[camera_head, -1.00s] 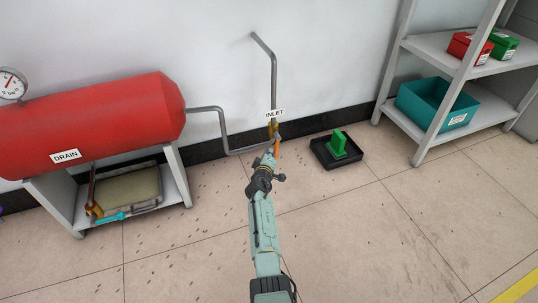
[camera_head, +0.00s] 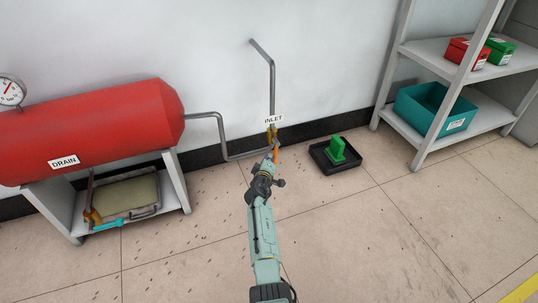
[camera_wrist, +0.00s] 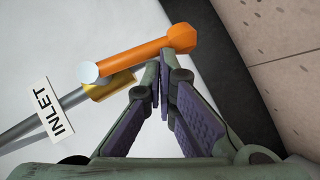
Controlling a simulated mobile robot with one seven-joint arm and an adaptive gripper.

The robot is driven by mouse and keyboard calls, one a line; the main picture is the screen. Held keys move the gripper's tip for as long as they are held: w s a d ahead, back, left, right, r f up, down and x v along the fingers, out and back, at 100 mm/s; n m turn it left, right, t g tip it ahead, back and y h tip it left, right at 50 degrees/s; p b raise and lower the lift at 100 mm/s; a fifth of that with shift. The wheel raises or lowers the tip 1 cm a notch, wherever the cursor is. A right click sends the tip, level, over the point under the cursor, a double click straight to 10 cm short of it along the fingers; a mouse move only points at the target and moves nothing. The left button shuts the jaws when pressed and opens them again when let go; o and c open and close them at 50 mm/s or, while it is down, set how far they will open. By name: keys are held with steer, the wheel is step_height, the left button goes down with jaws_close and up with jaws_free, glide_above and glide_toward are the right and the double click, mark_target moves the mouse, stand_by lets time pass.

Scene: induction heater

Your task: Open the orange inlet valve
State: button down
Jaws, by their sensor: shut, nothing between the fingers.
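The orange inlet valve handle (camera_wrist: 140,55) crosses the upper part of the wrist view, beside a brass valve body (camera_wrist: 108,86) on the grey pipe. In the head view the orange handle (camera_head: 276,155) shows as a small strip below the INLET label (camera_head: 273,119), partly hidden by my arm. The INLET label (camera_wrist: 52,110) also shows at the left of the wrist view. My gripper (camera_wrist: 158,72) is shut and empty, its fingertips close to the underside of the handle in the picture. I cannot tell whether they touch it. In the head view my gripper (camera_head: 270,158) is at the valve.
A red tank (camera_head: 100,130) labelled DRAIN stands on a stand at the left. A black tray (camera_head: 325,160) with a green object (camera_head: 338,149) lies on the floor right of the valve. Shelves (camera_head: 480,120) hold bins at the right. The wall is close behind.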

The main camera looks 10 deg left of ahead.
step_height(320, 180, up, 10)
steer(key=shift+f, duration=0.15)
stand_by(0.6)
